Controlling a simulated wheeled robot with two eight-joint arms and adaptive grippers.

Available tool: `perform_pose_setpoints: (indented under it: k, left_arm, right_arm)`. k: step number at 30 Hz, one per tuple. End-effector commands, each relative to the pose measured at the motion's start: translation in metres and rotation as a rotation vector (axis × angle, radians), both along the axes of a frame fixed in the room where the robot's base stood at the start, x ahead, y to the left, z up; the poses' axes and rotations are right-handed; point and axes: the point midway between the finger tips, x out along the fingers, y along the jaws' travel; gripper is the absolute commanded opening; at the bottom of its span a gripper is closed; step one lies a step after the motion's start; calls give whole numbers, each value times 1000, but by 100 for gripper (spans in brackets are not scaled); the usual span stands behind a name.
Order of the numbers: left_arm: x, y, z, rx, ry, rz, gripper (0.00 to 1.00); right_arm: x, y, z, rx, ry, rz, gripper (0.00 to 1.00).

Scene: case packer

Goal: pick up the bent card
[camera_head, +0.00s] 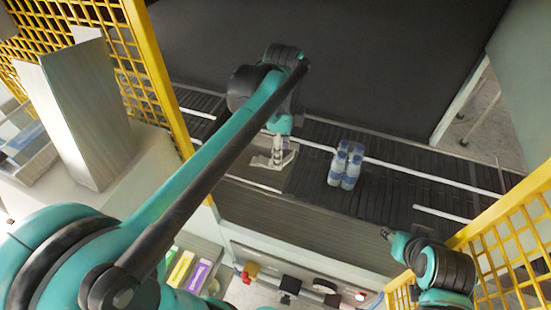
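A small pale grey, angular piece that looks like the bent card (262,161) lies on the conveyor, below the wrist of my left arm. My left gripper (279,152) points down right at it and partly covers it. At this size I cannot tell the fingers from the piece, nor whether they touch or hold it. My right gripper (386,233) is at the lower right, near the front edge of the conveyor and well away from the card. Its fingers are too small to read.
Yellow mesh guards rise at left (165,80) and right (515,235). A panel with knobs and gauges (300,285) is below the conveyor. Coloured boxes (198,275) stand lower left.

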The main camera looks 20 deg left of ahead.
Motion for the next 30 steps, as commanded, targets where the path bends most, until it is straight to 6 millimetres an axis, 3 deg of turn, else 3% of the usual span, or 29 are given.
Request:
perform_pose_setpoints:
  k: [6, 15, 16, 20, 21, 30]
  left_arm:
    - [-1, -2, -29, 1, -1, 1, 50]
    - [-2, -2, -36, 1, -1, 1, 50]
    - [-2, -2, -36, 1, -1, 1, 47]
    - [-2, -2, -36, 1, -1, 1, 16]
    - [-2, -2, -36, 1, -1, 1, 14]
    - [-2, -2, -36, 1, -1, 1, 13]
  right_arm:
    - [0, 0, 9, 0, 0, 0, 40]
    - [0, 0, 9, 0, 0, 0, 40]
    - [0, 0, 9, 0, 0, 0, 40]
    - [0, 0, 9, 0, 0, 0, 40]
    - [0, 0, 9, 0, 0, 0, 40]
    - [0, 0, 9, 0, 0, 0, 40]
